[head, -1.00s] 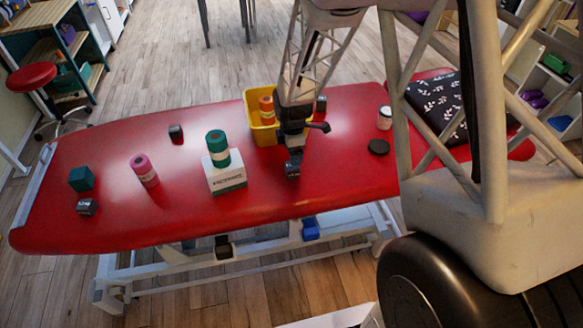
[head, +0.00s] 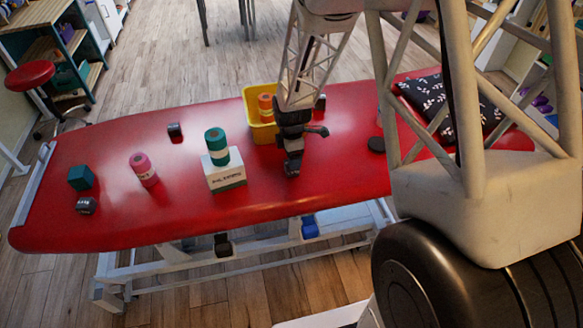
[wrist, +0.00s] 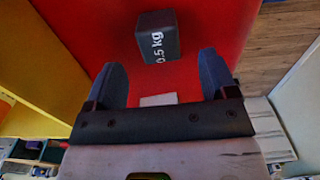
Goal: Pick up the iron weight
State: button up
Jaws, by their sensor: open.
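A dark grey block weight (wrist: 156,35) marked "0.5 kg" lies on the red couch top (wrist: 205,25) in the wrist view, beyond my fingertips and touching neither. In the head view, small dark blocks sit at the far left (head: 86,205), behind the pink roll (head: 175,131) and beside the yellow bin (head: 320,103), the last partly hidden by my arm. I cannot tell which of them the wrist view shows. My gripper (head: 292,168) is low over the couch in front of the bin; in the wrist view its two fingers (wrist: 165,82) are apart and empty.
The yellow bin (head: 250,110) holds an orange roll. A teal cube (head: 80,178), a pink roll (head: 144,169) and a black disc (head: 376,144) also lie on the couch.

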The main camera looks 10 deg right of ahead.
jog(key=shift+f, duration=0.1)
jog(key=shift+f, duration=2.5)
jog(key=c, duration=1.3)
jog(key=shift+w+r, duration=0.1)
jog(key=shift+r, duration=0.15)
jog(key=shift+r, duration=1.35)
jog(key=shift+s+r, duration=0.25)
jog(key=shift+r, duration=0.05)
jog(key=s, duration=0.5)
jog(key=s+r, duration=0.1)
jog(key=s, duration=0.9)
jog(key=shift+s+d+r, duration=0.15)
jog(key=shift+s+d, duration=0.1)
jog(key=shift+s, duration=0.05)
